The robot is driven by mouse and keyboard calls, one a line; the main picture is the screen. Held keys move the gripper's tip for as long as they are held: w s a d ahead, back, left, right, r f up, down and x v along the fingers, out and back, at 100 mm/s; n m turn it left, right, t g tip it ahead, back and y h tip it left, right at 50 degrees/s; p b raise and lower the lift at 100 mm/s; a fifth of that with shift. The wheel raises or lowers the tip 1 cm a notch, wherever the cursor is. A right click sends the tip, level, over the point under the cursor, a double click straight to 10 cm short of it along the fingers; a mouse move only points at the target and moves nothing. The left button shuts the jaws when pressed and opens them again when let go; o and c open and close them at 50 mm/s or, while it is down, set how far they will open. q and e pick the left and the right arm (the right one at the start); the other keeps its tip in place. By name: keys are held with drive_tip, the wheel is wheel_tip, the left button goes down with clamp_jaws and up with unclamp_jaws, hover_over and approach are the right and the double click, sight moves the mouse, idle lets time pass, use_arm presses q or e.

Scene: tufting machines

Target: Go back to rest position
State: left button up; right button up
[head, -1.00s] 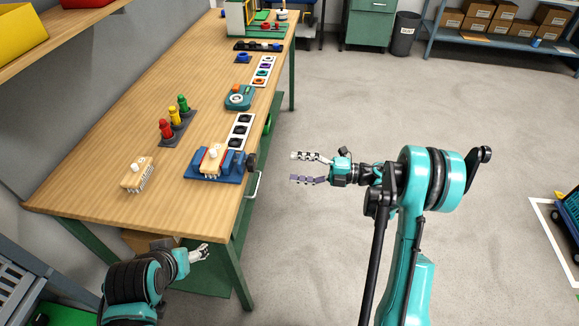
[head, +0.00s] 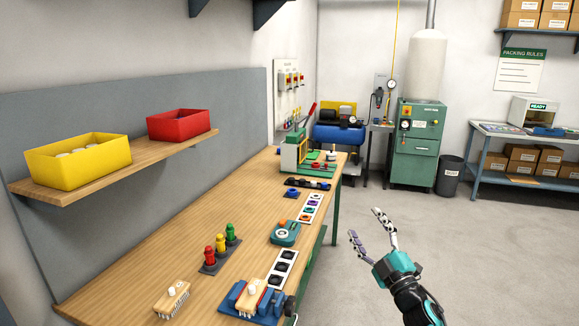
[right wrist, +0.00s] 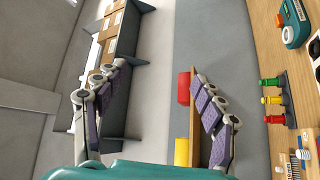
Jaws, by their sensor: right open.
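My right gripper (head: 366,224) is raised over the floor to the right of the wooden workbench (head: 150,265). Its two fingers are spread and point up in the head view, with nothing between them. The same open gripper (right wrist: 160,75) shows in the right wrist view, apart from the bench and its parts. My left gripper is not in view.
On the bench are a tufted brush block (head: 172,300), a blue fixture (head: 232,300) with another block, red, yellow and green pegs (head: 221,246) and a teal device (head: 285,233). Yellow (head: 80,162) and red (head: 180,125) bins sit on the shelf. Floor (head: 480,260) right is clear.

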drive_tip(key=s+d+f+m+g+h, duration=0.5)
drive_tip(key=s+m+h, duration=0.5)
drive_tip(key=m, duration=0.3)
drive_tip(key=s+a+f+m+g+y, duration=0.1)
drive_tip(key=s+a+f+g, duration=0.2)
drive_tip(key=s+f, duration=0.5)
drive_tip(key=s+a+f+m+g+y, duration=0.1)
drive_tip(key=s+a+f+g, duration=0.3)
drive_tip(key=s+f, duration=0.5)
drive_tip(key=s+g, duration=0.1)
drive_tip(key=s, duration=0.2)
drive_tip(key=shift+s+a+f+m+g+y, duration=0.15)
drive_tip(key=shift+s+m+g+y, duration=0.1)
drive_tip(key=shift+m+g+y, duration=0.15)
